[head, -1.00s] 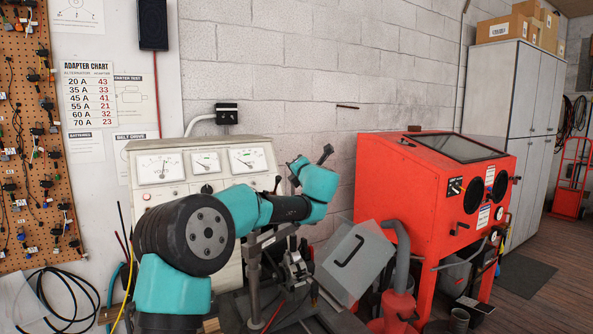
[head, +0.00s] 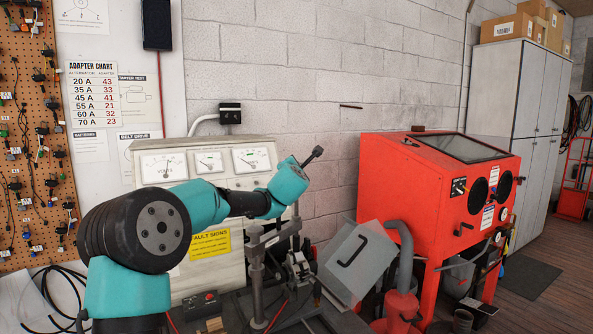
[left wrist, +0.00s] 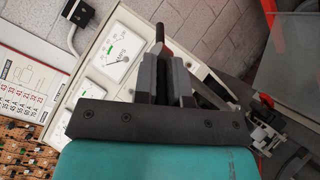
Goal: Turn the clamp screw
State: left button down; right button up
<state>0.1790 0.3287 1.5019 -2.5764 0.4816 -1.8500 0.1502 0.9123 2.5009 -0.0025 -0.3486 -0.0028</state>
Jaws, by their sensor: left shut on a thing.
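My left arm reaches across the test bench in the head view. My left gripper (head: 313,156) is raised in front of the wall, right of the meters. In the left wrist view its fingers (left wrist: 163,78) are close together, shut on a dark, thin rod-like part (left wrist: 160,33) that sticks out past them; I cannot tell what it is. A metal stand with a crossbar (head: 270,236) and a metal assembly (head: 299,268) stand below the gripper. A clamp-like metal assembly also shows in the left wrist view (left wrist: 264,132), apart from the fingers. I cannot make out the clamp screw. My right gripper is not in view.
The meter panel (head: 205,164) stands behind my arm. A pegboard with wires (head: 35,150) is on the left. The air above the cabinet is clear.

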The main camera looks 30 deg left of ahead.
pick_arm(q)
jog(key=shift+a+f+m+t+h, duration=0.1)
jog(key=shift+a+m+t+h, duration=0.1)
jog(key=shift+m+t+h, duration=0.35)
jog(key=shift+h, duration=0.25)
jog(key=c, duration=1.2)
grip_release()
jog(key=shift+s, duration=0.1)
jog(key=v, duration=1.7)
jog(key=shift+s+d+r, duration=0.15)
jog(key=shift+r, duration=0.2)
